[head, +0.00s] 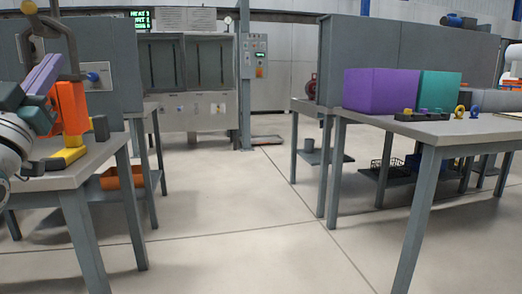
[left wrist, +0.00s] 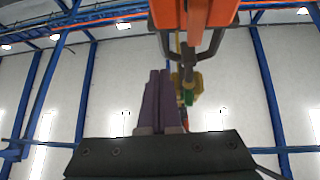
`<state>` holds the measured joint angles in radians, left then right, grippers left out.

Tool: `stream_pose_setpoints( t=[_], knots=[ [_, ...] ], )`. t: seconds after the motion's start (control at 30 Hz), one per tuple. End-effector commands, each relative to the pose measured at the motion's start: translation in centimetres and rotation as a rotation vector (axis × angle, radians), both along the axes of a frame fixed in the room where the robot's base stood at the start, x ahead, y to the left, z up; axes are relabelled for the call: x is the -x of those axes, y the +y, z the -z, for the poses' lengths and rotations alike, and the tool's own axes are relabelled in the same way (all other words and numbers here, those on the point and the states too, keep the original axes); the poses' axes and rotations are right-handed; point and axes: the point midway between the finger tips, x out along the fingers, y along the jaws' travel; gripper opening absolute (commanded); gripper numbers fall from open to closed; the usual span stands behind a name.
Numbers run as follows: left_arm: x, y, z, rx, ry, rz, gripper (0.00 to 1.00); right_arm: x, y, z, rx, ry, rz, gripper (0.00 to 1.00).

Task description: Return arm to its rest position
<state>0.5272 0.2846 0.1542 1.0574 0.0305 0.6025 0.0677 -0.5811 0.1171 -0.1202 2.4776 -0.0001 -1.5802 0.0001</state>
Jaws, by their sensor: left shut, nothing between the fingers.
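My left gripper (head: 48,64) is at the left edge of the head view, above the left table (head: 100,152). Its purple fingers point up and are shut with nothing between them; they also show in the left wrist view (left wrist: 160,98). Beside them is a curved grey-brown hook (head: 70,36) with an upright orange part (head: 72,108) below it. In the left wrist view an orange part (left wrist: 192,14) with dark curved prongs is overhead, apart from the fingertips. My right gripper is in neither view.
A yellow piece (head: 64,160) lies on the left table. The right table (head: 440,130) bears a purple box (head: 382,90), a teal box (head: 439,88) and small parts. The floor between the tables is clear. A grey cabinet (head: 187,75) stands at the back.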

Motion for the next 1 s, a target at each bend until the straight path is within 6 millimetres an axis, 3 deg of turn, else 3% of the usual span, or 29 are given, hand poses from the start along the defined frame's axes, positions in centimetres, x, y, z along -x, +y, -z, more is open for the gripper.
stream_pose_setpoints(
  t=[0.03, 0.17, 0.27, 0.37, 0.53, 0.67, 0.8, 1.0],
  knots=[
    [-0.2, -1.5, -1.8, 0.006, 0.127, 0.018, 0.0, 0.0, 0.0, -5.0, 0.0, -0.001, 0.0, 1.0],
    [0.8, -5.0, 0.5, 0.028, 0.474, 0.051, 0.0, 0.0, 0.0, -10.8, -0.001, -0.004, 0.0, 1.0],
    [3.7, -8.0, 2.2, 0.042, 0.739, 0.074, 0.0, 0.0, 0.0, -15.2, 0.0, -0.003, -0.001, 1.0],
    [8.4, -10.8, 3.1, 0.055, 1.005, 0.095, 0.0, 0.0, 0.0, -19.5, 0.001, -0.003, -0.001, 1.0],
    [19.2, -14.8, 2.3, 0.074, 1.429, 0.127, 0.0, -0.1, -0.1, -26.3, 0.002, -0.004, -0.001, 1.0],
    [27.4, -16.8, -0.1, 0.088, 1.695, 0.148, 0.0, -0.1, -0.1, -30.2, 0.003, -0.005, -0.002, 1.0],
    [35.2, -18.2, -3.9, 0.1, 1.931, 0.169, 0.0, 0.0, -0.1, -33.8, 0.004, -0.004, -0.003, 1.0],
    [34.5, -18.0, -11.4, 0.098, 1.916, 0.163, 0.0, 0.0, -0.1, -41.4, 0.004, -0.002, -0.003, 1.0]
  ],
)
